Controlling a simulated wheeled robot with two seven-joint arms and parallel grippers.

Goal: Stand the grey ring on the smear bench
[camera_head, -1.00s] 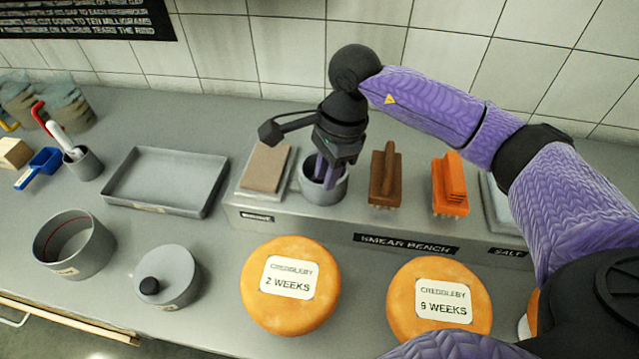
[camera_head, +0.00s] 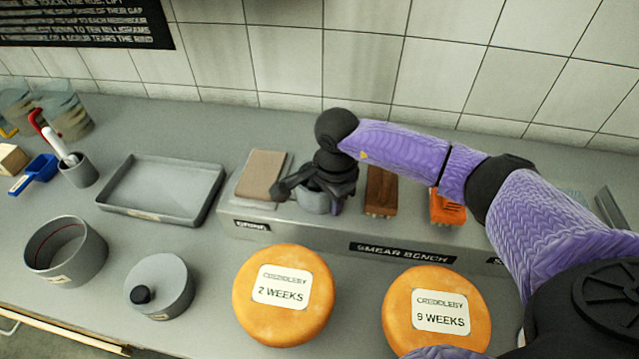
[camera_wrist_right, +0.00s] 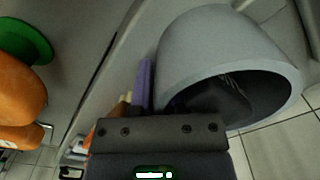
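A grey round open-topped piece, which I take for the grey ring (camera_head: 312,202), is upright at the smear bench (camera_head: 330,237), between a tan pad and a brown brush. My right gripper (camera_head: 330,190) is at its right side, and my dark wrist hides part of its rim. In the right wrist view the grey ring (camera_wrist_right: 215,50) fills the upper right, with its dark opening towards the camera. A purple finger (camera_wrist_right: 145,85) shows close beside its wall. Whether the fingers grip the wall is hidden. My left gripper is not in view.
The tan pad (camera_head: 263,176), brown brush (camera_head: 380,190) and orange brush (camera_head: 446,208) are close by on the bench. Two cheese wheels (camera_head: 283,318) (camera_head: 437,335) stand in front. A tray (camera_head: 207,208), an open grey pot (camera_head: 93,262) and a knobbed lid (camera_head: 170,285) are left.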

